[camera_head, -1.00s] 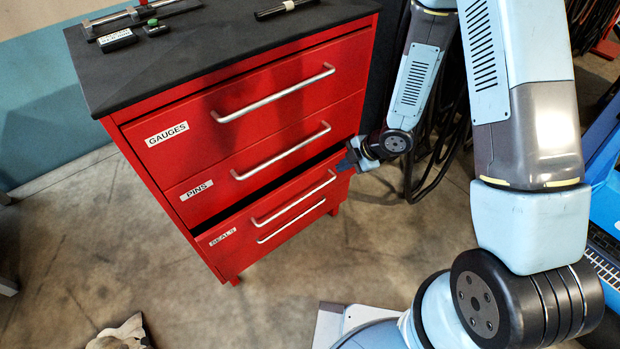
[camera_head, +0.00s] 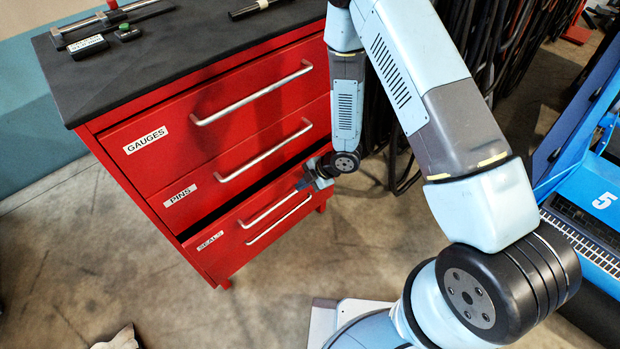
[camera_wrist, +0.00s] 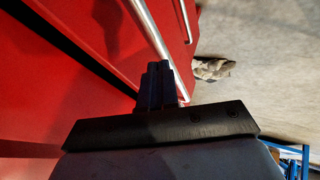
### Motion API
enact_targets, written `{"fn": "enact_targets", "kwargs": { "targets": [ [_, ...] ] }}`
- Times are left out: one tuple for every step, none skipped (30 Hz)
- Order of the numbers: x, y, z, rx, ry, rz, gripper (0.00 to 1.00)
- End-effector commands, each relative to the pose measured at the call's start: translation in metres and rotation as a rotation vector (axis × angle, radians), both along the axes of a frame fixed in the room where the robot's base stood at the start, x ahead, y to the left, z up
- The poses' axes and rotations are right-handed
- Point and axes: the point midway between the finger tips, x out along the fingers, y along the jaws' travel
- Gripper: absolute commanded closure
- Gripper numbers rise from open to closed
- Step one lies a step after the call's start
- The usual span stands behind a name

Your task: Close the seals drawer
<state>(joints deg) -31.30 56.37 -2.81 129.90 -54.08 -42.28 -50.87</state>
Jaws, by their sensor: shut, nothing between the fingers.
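The red seals drawer (camera_head: 228,243) is the lowest of the cabinet. It stands out a little, with a dark gap above its front; the gauges drawer (camera_head: 170,125) and pins drawer (camera_head: 200,178) look flush. The seals handle (camera_head: 268,209) is a slim metal bar, with a second bar below it. My gripper (camera_head: 301,185) is shut and empty at the right end of the seals drawer front, by the handle's end. In the wrist view my closed fingers (camera_wrist: 160,68) are close to a metal bar (camera_wrist: 150,28); I cannot tell if they touch.
The dark cabinet top (camera_head: 100,75) carries small tools and blocks. A blue machine (camera_head: 590,195) stands at the right, and dark cables hang behind my arm. The floor (camera_head: 90,260) before the cabinet is mostly clear, with a crumpled cloth (camera_head: 120,338) at the bottom.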

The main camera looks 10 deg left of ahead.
Motion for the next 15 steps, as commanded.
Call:
{"fn": "enact_targets", "kwargs": {
  "targets": [
    [0.008,0.008,0.002,0.004,-0.005,0.000,1.00],
    [0.011,0.010,0.003,0.004,-0.005,0.000,1.00],
    [0.014,0.014,0.003,0.003,-0.005,-0.001,1.00],
    [0.016,0.016,0.002,0.002,-0.004,-0.001,1.00],
    [0.018,0.019,0.002,0.001,-0.004,0.001,1.00],
    [0.020,0.021,0.002,0.002,-0.003,-0.001,1.00],
    [0.022,0.023,0.003,0.002,-0.003,-0.001,1.00],
    [0.023,0.024,0.003,0.002,-0.003,-0.001,1.00],
    [0.024,0.026,0.003,0.002,-0.003,-0.001,1.00],
    [0.025,0.027,0.003,0.002,-0.003,-0.001,1.00],
    [0.025,0.027,0.003,0.001,-0.002,-0.002,1.00],
    [0.026,0.028,0.003,0.001,-0.002,-0.002,1.00],
    [0.026,0.028,0.003,0.001,-0.002,-0.002,1.00],
    [0.026,0.028,0.003,0.001,-0.002,-0.003,1.00],
    [0.026,0.028,0.003,0.001,-0.002,-0.003,1.00]
  ]
}}
